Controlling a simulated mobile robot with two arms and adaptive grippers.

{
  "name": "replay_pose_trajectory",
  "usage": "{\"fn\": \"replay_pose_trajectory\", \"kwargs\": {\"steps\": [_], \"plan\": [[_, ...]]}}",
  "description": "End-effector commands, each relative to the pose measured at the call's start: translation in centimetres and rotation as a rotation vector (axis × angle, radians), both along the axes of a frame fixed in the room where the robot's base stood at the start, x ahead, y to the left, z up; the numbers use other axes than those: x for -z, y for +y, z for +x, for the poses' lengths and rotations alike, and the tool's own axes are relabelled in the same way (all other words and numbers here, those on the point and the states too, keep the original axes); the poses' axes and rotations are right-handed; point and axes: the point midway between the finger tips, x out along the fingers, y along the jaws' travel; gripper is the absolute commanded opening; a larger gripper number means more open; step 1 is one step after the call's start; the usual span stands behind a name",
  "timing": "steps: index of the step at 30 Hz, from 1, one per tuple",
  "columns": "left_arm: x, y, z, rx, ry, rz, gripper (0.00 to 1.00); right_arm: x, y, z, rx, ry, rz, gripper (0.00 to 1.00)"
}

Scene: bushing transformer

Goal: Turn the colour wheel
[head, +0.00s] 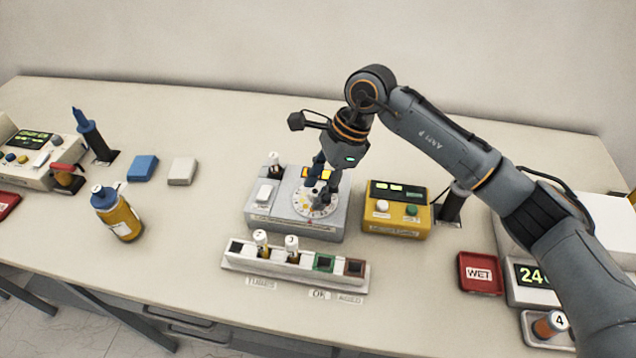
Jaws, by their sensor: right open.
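The colour wheel (318,203) is a pale round dial with small coloured marks, set on top of a grey box (290,222) at the middle of the bench in the head view. My right gripper (322,178) points down over the wheel, with its open fingers at or just above the wheel's back part. The fingers hide part of the wheel, and I cannot tell whether they touch it. A white-capped vial (274,160) stands at the back left of the grey box, behind a white button (265,192). My left gripper is not in view.
A tube rack (275,262) with two capped vials stands in front of the box. A yellow box (395,215) with buttons is close on the right. A red WET tray (480,273) lies further right. A yellow bottle (120,218) stands left, with clear bench between.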

Motion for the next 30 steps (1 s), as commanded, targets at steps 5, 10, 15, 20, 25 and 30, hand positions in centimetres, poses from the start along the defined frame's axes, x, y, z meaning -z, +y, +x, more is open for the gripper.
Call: {"fn": "replay_pose_trajectory", "kwargs": {"steps": [5, 10, 15, 20, 25, 30], "plan": [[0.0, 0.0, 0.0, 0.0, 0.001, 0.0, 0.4, 0.0, 0.0, 0.0, 0.0, 0.0, 0.0, 0.45], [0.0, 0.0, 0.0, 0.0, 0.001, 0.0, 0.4, 0.0, 0.0, 0.0, 0.0, 0.0, 0.0, 0.1], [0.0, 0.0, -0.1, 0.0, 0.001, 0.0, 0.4, 0.0, 0.0, 0.0, 0.001, 0.0, 0.0, 0.0], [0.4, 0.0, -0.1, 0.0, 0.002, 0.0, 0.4, 0.1, 0.0, 0.0, 0.015, 0.0, -0.001, 0.0], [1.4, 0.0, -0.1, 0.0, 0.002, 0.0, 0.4, 0.3, -0.1, -0.1, 0.077, -0.002, -0.001, 0.0], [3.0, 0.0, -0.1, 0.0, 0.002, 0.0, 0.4, 0.5, -0.1, -0.1, 0.189, -0.003, -0.001, 0.0]]}}
